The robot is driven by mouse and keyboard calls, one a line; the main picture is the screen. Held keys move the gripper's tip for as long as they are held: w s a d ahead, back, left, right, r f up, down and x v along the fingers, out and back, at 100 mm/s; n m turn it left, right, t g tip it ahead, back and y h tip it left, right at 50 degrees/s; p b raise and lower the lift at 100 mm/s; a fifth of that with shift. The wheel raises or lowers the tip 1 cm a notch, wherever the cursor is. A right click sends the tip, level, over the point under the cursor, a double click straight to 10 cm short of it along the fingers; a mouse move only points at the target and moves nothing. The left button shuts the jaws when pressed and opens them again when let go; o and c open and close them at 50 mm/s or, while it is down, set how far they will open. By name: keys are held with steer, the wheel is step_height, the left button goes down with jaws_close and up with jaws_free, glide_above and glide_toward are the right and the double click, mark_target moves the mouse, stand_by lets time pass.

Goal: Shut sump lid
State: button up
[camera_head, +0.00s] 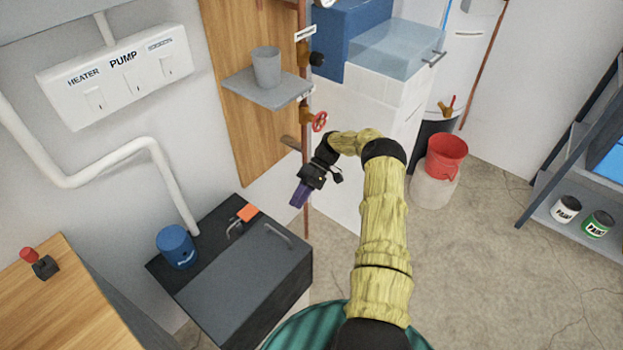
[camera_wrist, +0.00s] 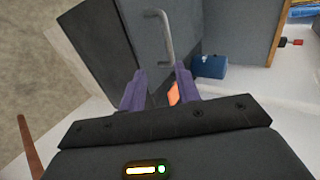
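The dark grey sump box stands at the lower left in the head view, with a flat grey lid (camera_head: 240,275) over much of its top. I cannot tell whether the lid is fully down. A bar handle (camera_head: 278,235) is on the lid near its right edge; it also shows in the wrist view (camera_wrist: 167,38). My gripper (camera_head: 299,196) is above and to the right of the box in the head view. Its purple fingers (camera_wrist: 158,82) are apart with nothing held between them. In the wrist view the handle appears beyond the fingertips, apart from them.
A pipe with a red valve wheel (camera_head: 320,121) and a shelf with a grey cup (camera_head: 266,67) are behind my gripper. A wooden bench (camera_head: 62,305) stands left.

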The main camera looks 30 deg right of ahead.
steer(key=b+v, duration=0.1)
steer(key=v, duration=0.7)
steer(key=shift+a, duration=0.1)
steer(key=shift+w, duration=0.1)
stand_by(0.4)
